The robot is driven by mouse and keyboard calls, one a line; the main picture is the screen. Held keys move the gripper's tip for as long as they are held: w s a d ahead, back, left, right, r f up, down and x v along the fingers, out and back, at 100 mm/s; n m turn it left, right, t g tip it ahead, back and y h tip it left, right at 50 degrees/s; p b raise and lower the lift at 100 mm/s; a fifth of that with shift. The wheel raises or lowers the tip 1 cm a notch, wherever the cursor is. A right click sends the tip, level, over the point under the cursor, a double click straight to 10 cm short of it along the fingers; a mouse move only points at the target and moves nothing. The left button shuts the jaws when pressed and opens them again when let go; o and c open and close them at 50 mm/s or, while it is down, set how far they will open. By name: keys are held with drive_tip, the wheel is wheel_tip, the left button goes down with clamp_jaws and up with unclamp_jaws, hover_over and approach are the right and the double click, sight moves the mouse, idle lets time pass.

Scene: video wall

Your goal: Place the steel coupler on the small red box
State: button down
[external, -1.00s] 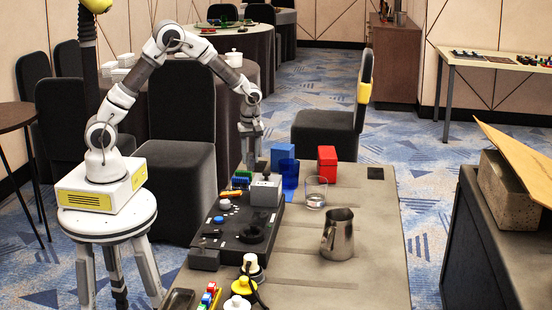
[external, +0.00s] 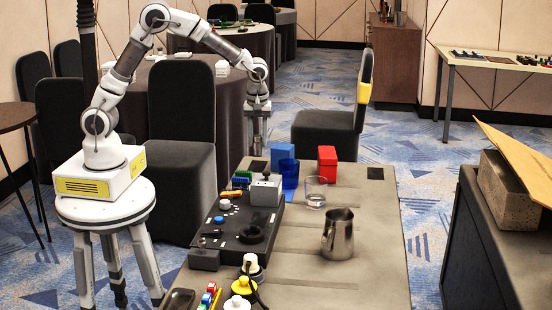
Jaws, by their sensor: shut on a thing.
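The small red box (external: 327,163) stands upright near the far end of the table, to the right of a blue box (external: 282,153). My gripper (external: 258,107) is raised beyond the far left part of the table in the picture, left of and higher than the red box. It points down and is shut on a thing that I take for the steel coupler. The held piece is too small and grey to tell apart from the fingers. The top of the red box looks bare.
A blue tumbler (external: 289,175) and a clear glass (external: 316,193) stand in front of the boxes. A black control panel (external: 235,236) with a grey block (external: 266,191) lies at the left. A steel pitcher (external: 338,236) stands mid-table. Dark squares (external: 375,173) lie at the far edge.

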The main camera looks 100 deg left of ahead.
drive_tip(key=w+a+r+m+t+h+p, duration=0.1)
drive_tip(key=w+r+m+p, duration=0.25)
drive_tip(key=w+m, duration=0.4)
drive_tip(key=w+a+r+m+p, duration=0.2)
drive_tip(key=w+r+m+p, duration=0.15)
drive_tip(key=w+m, duration=0.45)
approach(321, 151)
drive_tip(key=shift+f+m+t+p, duration=0.3)
drive_tip(key=shift+f+m+p, duration=0.15)
drive_tip(key=shift+f, duration=1.55)
drive_tip(key=shift+f, duration=0.1)
drive_tip(key=shift+f, duration=0.15)
drive_tip(key=c, duration=0.5)
unclamp_jaws()
